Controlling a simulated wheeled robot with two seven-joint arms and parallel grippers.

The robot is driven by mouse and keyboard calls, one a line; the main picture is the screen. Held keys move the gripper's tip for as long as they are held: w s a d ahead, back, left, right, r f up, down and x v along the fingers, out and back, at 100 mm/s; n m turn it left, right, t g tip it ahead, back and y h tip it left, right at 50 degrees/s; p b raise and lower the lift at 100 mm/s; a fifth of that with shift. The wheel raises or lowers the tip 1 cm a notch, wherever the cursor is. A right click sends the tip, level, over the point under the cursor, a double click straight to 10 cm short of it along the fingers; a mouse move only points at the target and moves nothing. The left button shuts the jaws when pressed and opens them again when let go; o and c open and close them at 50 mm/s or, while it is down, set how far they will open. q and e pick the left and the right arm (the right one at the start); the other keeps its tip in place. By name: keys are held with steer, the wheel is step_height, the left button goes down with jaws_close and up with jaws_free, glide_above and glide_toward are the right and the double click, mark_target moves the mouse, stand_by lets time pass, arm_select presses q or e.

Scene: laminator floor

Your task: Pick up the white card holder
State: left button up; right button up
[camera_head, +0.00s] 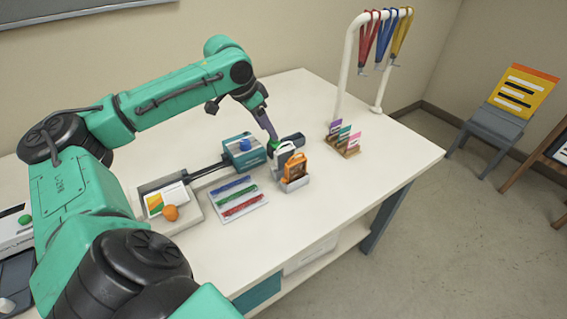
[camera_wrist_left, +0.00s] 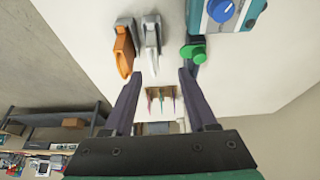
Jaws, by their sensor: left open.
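My left gripper (camera_head: 281,143) is open and empty. It is close to the white holder in the head view, and its dark fingers also show in the left wrist view (camera_wrist_left: 160,76). Whether they touch the holder I cannot tell. My right gripper is out of view.
A teal box with a blue knob (camera_head: 243,150) is just left of the gripper; a green knob (camera_wrist_left: 193,52) is near one finger. A wooden stand with coloured cards (camera_head: 343,142) is to the right. A strip tray (camera_head: 236,198) lies in front.

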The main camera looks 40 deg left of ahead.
mark_target(281, 151)
arm_select(q)
steer(key=f, duration=0.1)
steer(key=w+d+f+p, duration=0.1)
steer(key=f, duration=0.1)
steer(key=d+f, duration=0.1)
steer(key=shift+w+d+f, duration=0.1)
steer(key=shift+w+f, duration=0.05)
steer(key=shift+f, duration=0.25)
steer(key=p+x, duration=0.1)
steer(key=x, duration=0.5)
steer(key=shift+w+f+p, duration=0.3)
steer(key=shift+p, duration=0.1)
steer(key=shift+f, duration=0.2)
steer(key=shift+w, duration=0.1)
steer(key=shift+c, duration=0.9)
jaws_close()
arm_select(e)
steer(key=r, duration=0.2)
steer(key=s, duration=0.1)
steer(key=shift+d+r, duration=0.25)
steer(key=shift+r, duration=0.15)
